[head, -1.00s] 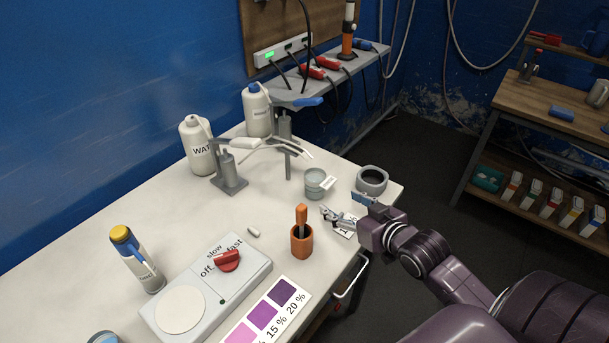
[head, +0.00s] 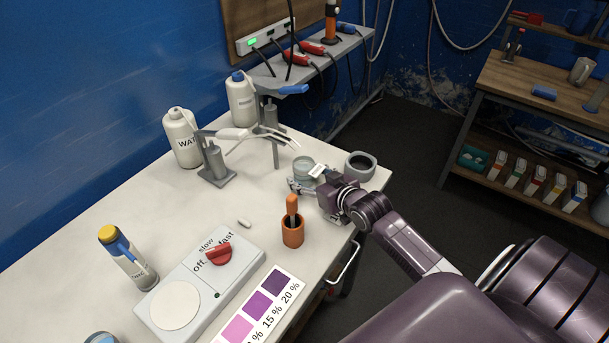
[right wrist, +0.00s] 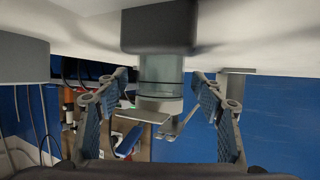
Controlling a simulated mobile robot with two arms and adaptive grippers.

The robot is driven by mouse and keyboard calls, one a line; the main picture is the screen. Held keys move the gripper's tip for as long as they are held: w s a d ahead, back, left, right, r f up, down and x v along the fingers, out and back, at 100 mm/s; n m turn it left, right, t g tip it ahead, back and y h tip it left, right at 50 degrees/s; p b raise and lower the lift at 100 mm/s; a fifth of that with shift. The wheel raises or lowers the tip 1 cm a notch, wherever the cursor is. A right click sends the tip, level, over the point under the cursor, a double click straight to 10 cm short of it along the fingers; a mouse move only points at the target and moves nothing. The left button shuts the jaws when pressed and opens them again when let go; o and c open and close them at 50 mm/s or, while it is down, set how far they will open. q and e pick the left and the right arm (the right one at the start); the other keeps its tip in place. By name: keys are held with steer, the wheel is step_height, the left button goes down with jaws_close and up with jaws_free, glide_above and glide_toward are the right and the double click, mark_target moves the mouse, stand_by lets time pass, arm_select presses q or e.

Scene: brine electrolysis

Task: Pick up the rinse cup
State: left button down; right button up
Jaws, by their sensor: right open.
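The cup (head: 303,163), pale grey-green and see-through with a white label, stands upright near the table's far right corner. I take it as the rinse cup; its label is too small to read. My right gripper (head: 302,186) is open low at the cup's near side, hiding its lower part. In the right wrist view, which looks upside down, the cup (right wrist: 160,75) shows between the two spread fingers of the right gripper (right wrist: 161,98), with a gap on each side. My left gripper is not in view.
A dark grey round pot (head: 361,165) stands close to the cup's right. An orange holder (head: 292,231) with an orange-handled tool stands nearer. A metal stand (head: 217,170) with pale tubes is left of the cup.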

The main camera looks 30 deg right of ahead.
steer(key=shift+x, duration=0.9)
steer(key=shift+s, duration=0.15)
steer(key=shift+c, duration=0.2)
steer(key=c, duration=1.3)
steer(key=shift+r, duration=0.1)
steer(key=shift+c, duration=1.1)
steer(key=shift+r, duration=0.1)
